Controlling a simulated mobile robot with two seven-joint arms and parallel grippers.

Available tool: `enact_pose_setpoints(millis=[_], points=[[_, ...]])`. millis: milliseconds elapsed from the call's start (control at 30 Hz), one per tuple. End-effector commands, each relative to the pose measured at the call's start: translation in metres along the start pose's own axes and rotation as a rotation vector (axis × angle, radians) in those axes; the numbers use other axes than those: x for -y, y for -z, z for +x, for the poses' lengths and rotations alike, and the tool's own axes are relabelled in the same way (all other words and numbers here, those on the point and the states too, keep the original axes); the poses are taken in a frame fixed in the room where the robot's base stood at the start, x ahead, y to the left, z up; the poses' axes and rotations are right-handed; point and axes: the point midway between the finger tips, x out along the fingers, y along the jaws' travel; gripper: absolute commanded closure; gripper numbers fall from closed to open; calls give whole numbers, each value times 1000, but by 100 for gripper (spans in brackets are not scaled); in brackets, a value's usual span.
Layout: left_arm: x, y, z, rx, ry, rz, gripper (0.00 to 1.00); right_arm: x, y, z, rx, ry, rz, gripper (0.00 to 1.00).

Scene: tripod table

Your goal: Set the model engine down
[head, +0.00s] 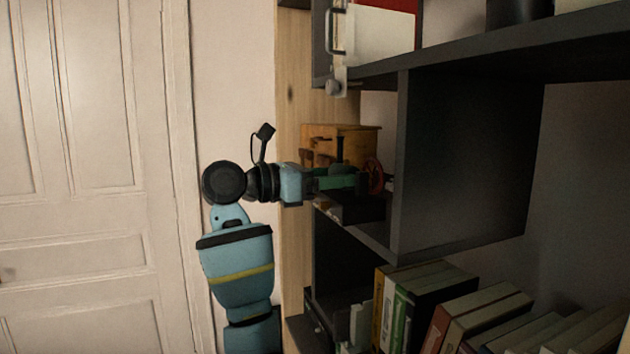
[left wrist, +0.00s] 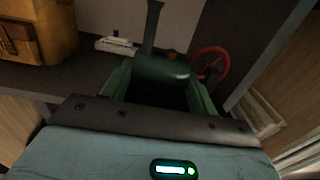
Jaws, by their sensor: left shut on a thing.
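The model engine (head: 375,174) has a red wheel, a dark green body and a black chimney. It is in the open compartment of the dark shelf unit (head: 450,165). My left gripper (head: 325,184) reaches in from the left and is shut on the engine. In the left wrist view the engine's green boiler (left wrist: 165,70) lies just beyond the gripper (left wrist: 158,92), with the chimney up and the red wheel to the right. The gripper hides the engine's lower part, so I cannot tell if it touches the shelf board. My right gripper is not in view.
A dark upright panel stands close to the right. Books (head: 425,285) fill the shelf below.

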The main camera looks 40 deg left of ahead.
Motion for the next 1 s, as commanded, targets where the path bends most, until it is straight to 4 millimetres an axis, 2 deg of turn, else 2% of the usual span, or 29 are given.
enact_pose_setpoints(millis=[400, 600, 767, 1000], points=[[1, -5, 81, 10, 0, 3, 100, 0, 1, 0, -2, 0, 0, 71], [1, -6, 111, 11, 0, 3, 100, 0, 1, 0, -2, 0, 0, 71], [1, -6, 121, 11, -2, 5, 100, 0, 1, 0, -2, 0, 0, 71], [0, -4, 122, 11, -2, 4, 100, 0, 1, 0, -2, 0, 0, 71]])
